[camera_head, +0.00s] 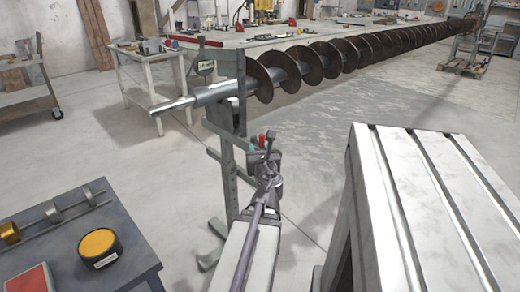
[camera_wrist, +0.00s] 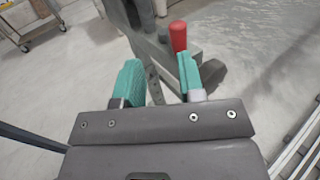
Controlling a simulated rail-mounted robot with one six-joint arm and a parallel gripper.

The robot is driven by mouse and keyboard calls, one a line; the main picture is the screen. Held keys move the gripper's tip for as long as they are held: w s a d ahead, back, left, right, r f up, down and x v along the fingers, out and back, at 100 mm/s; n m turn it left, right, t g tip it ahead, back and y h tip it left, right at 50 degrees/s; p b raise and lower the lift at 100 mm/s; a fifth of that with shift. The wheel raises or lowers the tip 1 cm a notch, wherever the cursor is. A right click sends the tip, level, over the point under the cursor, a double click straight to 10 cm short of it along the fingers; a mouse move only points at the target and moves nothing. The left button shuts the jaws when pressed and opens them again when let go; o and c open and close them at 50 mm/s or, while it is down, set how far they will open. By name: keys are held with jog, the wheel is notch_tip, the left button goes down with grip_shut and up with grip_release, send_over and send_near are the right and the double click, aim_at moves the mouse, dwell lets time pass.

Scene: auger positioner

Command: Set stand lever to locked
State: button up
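The stand lever shows as a red knob (camera_wrist: 178,36) in the wrist view, just beyond the tip of the right-hand finger. Its lower part is hidden behind that finger. My gripper (camera_wrist: 159,63) has two teal fingers spread apart, with nothing clearly held between them. I cannot tell whether a finger touches the knob. In the head view the red knob (camera_head: 262,141) is small, at the grey stand (camera_head: 228,175) under the near end of the auger (camera_head: 265,78). My gripper (camera_head: 257,147) is right at it there, partly hidden by my wrist.
A dark table (camera_head: 75,235) with a yellow-topped round item (camera_head: 98,246) and a red item (camera_head: 28,280) is at the lower left. A grooved metal table (camera_head: 440,200) is at the right. A workbench (camera_head: 150,60) stands behind the stand. Open floor lies right of the stand.

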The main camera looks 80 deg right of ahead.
jog(key=w, duration=0.5)
jog(key=w+f+n+t+b, duration=0.1)
jog(key=w, duration=0.4)
jog(key=w+a+f+t+y, duration=0.1)
jog(key=w, duration=0.4)
jog(key=shift+n, duration=0.3)
jog(key=c, duration=0.5)
jog(key=w+m+g, duration=0.1)
jog(key=w+g+h+b, duration=0.1)
jog(key=w, duration=0.1)
jog(key=w+m+g, duration=0.1)
jog(key=w, duration=0.1)
jog(key=shift+w+f+m+g+h, duration=0.15)
jog(key=shift+f+m+g+h, duration=0.15)
jog(key=shift+g+h, duration=0.1)
grip_shut()
jog(key=m+g+y, duration=0.3)
jog(key=m+g, duration=0.8)
jog(key=g, duration=0.6)
send_near(260, 140)
jog(key=x, duration=0.7)
jog(key=shift+d, duration=0.25)
